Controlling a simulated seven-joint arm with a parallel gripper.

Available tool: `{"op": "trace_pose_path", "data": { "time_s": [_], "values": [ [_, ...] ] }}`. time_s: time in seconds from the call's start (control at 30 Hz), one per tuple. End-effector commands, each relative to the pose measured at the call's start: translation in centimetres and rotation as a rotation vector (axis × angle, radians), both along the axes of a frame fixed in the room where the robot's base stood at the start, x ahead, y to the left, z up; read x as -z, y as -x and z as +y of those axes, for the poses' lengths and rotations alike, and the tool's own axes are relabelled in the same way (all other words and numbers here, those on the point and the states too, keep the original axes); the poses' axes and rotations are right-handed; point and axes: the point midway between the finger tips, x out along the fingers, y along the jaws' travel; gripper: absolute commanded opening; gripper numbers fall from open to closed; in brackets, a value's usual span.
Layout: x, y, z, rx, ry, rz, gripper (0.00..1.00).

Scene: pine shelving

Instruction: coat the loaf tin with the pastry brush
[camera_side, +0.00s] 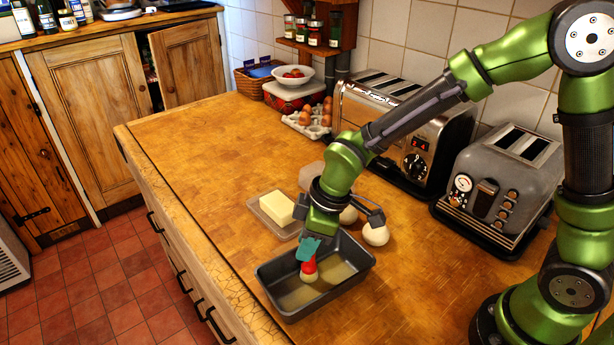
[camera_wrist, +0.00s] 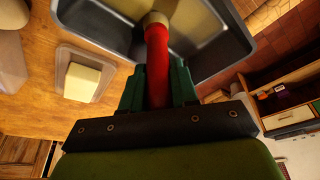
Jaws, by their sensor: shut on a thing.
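The dark grey loaf tin (camera_side: 356,262) stands on the wooden worktop, with a yellowish film on its floor. It also shows at the top of the wrist view (camera_wrist: 232,38). My gripper (camera_side: 309,250) is over the tin, shut on the red handle of the pastry brush (camera_side: 309,268). In the wrist view my gripper (camera_wrist: 158,88) has its green fingers on both sides of the red brush (camera_wrist: 157,60). The brush's pale head points down into the tin. I cannot tell whether its tip touches the floor of the tin.
A block of butter (camera_side: 279,207) sits in a shallow dish (camera_side: 262,214) behind the tin. Pale round items (camera_side: 376,235) lie close to my wrist. Two toasters (camera_side: 395,130) (camera_side: 503,185) stand along the wall. The worktop's left part is clear.

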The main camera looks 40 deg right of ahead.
Motion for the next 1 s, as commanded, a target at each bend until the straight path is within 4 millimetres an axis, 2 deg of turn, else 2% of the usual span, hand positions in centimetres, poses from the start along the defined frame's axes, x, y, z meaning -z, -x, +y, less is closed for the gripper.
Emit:
{"op": "trace_pose_path", "data": {
  "time_s": [0.73, 1.0],
  "values": [
    [0.0, -0.6, 6.8, -0.002, 0.0, 0.0, 0.0],
    [0.0, -0.4, 4.3, 0.003, 0.001, 0.001, 0.0]
  ]
}}
